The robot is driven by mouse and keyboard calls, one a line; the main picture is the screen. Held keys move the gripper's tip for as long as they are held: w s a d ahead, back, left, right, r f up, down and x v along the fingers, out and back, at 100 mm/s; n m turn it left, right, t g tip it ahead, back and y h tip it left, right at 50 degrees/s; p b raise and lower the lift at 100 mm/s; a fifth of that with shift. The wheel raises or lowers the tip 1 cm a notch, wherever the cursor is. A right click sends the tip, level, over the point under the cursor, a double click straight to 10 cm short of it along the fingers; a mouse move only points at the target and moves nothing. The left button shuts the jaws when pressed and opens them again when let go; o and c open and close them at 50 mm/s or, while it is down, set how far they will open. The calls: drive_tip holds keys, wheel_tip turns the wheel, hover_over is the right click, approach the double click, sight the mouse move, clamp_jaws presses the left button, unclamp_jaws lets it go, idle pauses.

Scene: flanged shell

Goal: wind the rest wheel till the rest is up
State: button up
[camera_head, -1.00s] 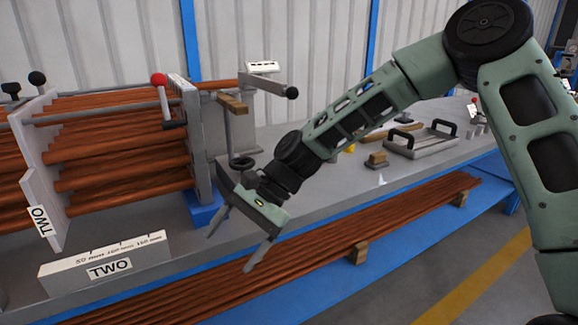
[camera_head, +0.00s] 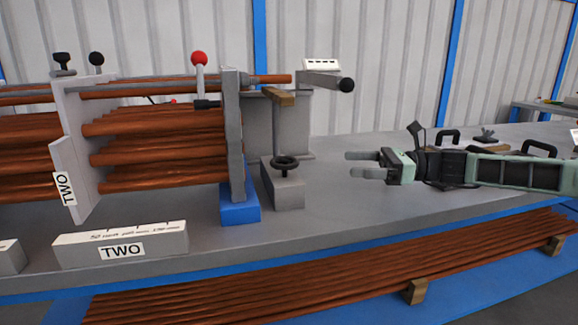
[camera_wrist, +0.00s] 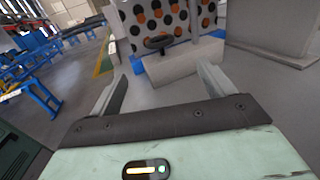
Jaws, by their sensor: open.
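The rest wheel (camera_head: 285,162) is a small black handwheel on top of a grey block (camera_head: 285,190), just right of the flanged shell's end plate (camera_head: 234,140). In the wrist view the wheel (camera_wrist: 158,42) lies ahead, between the finger lines and beyond the tips. My gripper (camera_head: 349,164) is open and empty, to the right of the wheel and apart from it, with its fingers pointing left. Its fingers also frame the wrist view (camera_wrist: 162,76). A wood-topped bar (camera_head: 278,96) sits above the wheel; I cannot tell whether it is the rest.
A red-knobbed lever (camera_head: 199,60) and a black-knobbed arm (camera_head: 347,85) stick out near the end plate. The grey bench top (camera_head: 330,200) is clear between gripper and wheel block. Copper-coloured tubes (camera_head: 300,280) lie below.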

sight(287, 160)
drive_tip(key=a+b, duration=0.1)
drive_tip(key=a, duration=0.4)
drive_tip(key=a+b, duration=0.1)
drive_tip(key=a, duration=0.5)
drive_tip(key=a+b, duration=0.1)
drive_tip(key=a, duration=0.4)
drive_tip(key=shift+w+a, duration=0.15)
drive_tip(key=shift+w, duration=0.25)
drive_tip(key=c, duration=1)
drive_tip(key=shift+o, duration=0.2)
drive_tip(key=shift+m+t, duration=0.3)
drive_tip(key=shift+t, duration=0.1)
